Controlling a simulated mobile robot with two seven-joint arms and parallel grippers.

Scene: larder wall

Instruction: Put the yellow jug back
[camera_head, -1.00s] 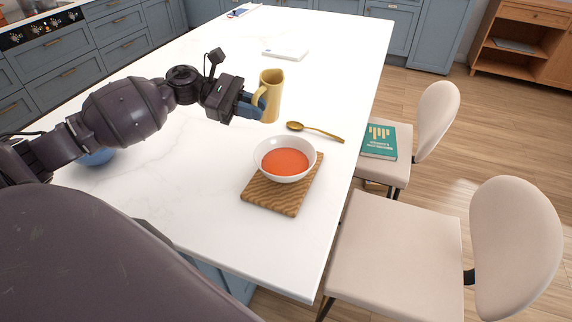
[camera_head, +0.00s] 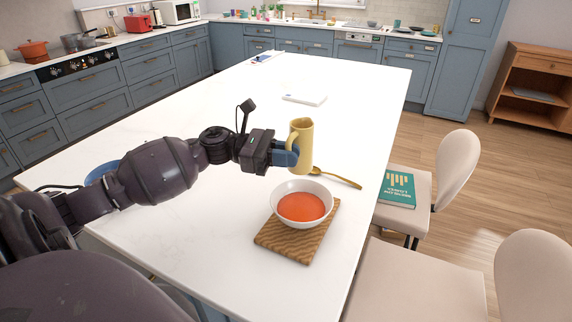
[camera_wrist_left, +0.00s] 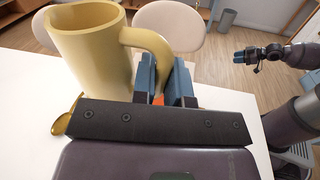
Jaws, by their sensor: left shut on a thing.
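The yellow jug (camera_head: 301,146) is upright over the white island (camera_head: 200,125), behind the soup bowl and beside the spoon. I cannot tell if its base touches the top. My left gripper (camera_head: 290,156) is shut on the jug's handle. In the left wrist view, its two blue fingers (camera_wrist_left: 165,82) close around the handle of the jug (camera_wrist_left: 90,50). My right gripper (camera_wrist_left: 248,54) shows small at the upper right of the left wrist view, away from the jug; its jaws are too small to judge.
A white bowl of red soup (camera_head: 301,204) stands on a wooden board (camera_head: 290,243). A golden spoon (camera_head: 338,178) lies beside the jug. A white flat item (camera_head: 304,98) lies farther back. A blue bowl (camera_head: 101,171) is partly behind my left arm. Chairs line the right side.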

